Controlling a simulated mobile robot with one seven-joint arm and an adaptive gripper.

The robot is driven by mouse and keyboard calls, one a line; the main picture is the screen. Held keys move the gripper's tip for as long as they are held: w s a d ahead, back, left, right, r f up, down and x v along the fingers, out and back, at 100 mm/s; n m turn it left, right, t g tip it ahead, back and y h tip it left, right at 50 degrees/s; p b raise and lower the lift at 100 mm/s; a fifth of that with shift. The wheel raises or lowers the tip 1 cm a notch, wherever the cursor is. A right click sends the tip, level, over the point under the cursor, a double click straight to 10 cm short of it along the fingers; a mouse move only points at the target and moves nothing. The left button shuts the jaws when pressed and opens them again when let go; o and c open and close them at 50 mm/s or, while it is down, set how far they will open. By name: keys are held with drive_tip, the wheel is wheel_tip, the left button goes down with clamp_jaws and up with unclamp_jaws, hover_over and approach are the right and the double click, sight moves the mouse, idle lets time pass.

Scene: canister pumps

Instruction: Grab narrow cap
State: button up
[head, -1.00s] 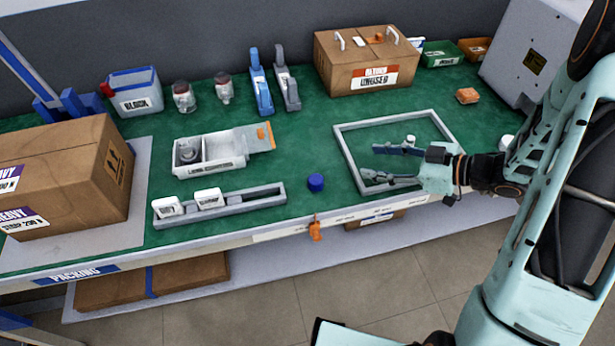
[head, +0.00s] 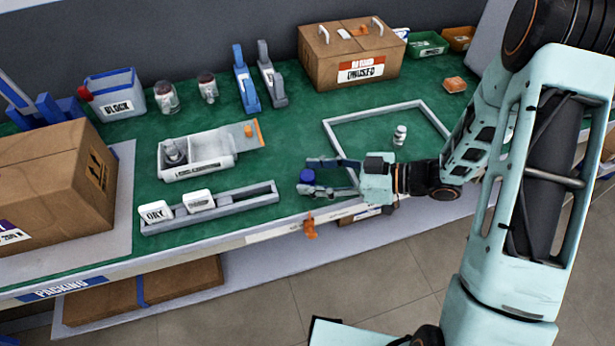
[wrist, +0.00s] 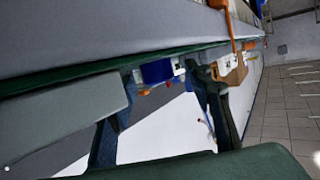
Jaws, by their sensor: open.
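A small blue cap-like cylinder (head: 307,175) stands on the green bench near its front edge, just right of the long grey rail. My gripper (head: 309,178) reaches in from the right, low over the bench. Its jaws are open, with one finger on the far side of the blue cap and one on the near side. In the wrist view the blue cap (wrist: 157,71) shows between the fingertips (wrist: 162,78), towards their far end. I cannot tell whether either finger touches it.
A grey frame (head: 375,109) surrounds a small white bottle (head: 400,135) behind my gripper. The grey rail (head: 240,199) with two white blocks lies left. An orange clip (head: 310,228) hangs at the bench's front edge. A grey tray (head: 205,165) stands further back.

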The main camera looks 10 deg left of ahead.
drive_tip(key=shift+x, duration=0.9)
drive_tip(key=shift+c, duration=0.4)
drive_tip(key=c, duration=0.8)
drive_tip(key=shift+o, duration=0.2)
drive_tip(key=shift+r, duration=0.1)
